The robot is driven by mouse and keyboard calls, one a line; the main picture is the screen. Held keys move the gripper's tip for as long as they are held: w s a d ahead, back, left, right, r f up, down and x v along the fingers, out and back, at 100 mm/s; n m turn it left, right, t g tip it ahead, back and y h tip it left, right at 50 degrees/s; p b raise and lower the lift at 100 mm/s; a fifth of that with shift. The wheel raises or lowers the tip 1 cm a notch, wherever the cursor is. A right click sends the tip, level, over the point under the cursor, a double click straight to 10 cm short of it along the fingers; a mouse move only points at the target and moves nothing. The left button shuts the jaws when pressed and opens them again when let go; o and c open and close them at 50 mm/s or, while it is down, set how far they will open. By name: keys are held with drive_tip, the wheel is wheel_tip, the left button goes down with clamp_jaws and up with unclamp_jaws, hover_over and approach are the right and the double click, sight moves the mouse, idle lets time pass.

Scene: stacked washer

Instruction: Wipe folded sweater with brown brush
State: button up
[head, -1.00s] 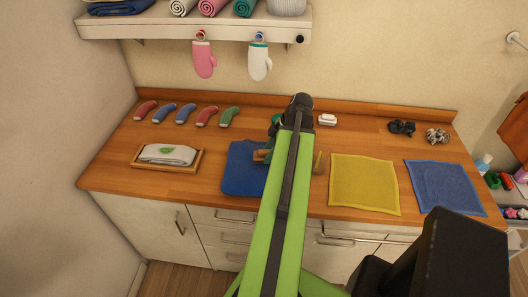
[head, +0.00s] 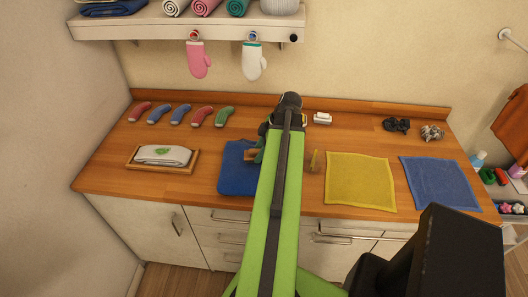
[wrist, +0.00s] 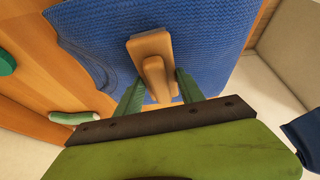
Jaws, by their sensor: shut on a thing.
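The folded blue sweater (head: 237,180) lies on the wooden counter, partly hidden behind my arm in the head view. In the wrist view its knitted surface (wrist: 215,35) fills the upper middle. The brown brush (wrist: 150,45) is on or just over the sweater; I cannot tell whether it touches. Its handle stands between the two green fingers of my gripper (wrist: 158,92), which is shut on it. In the head view only a small part of the brush (head: 250,154) shows left of my arm, and the fingers are mostly hidden.
A yellow cloth (head: 360,182) and a blue cloth (head: 440,185) lie to the right. A wooden tray (head: 133,165) with a folded white cloth is at left, with several socks (head: 180,115) behind it. A shelf (head: 190,28) with hanging mitts is above.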

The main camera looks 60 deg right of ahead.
sight(250, 149)
drive_tip(key=shift+w+a, duration=0.35)
drive_tip(key=shift+w, duration=0.55)
drive_tip(key=shift+w+a, duration=0.35)
drive_tip(key=shift+w, duration=0.5)
drive_tip(key=shift+w+a+f, duration=0.1)
drive_tip(key=shift+w+a, duration=0.3)
drive_tip(key=shift+w, duration=0.4)
drive_tip(key=shift+w+a, duration=0.35)
drive_tip(key=shift+w, duration=0.4)
wheel_tip(250, 149, up, 6)
drive_tip(key=p, duration=0.6)
wheel_tip(250, 149, up, 3)
drive_tip(key=p, duration=0.3)
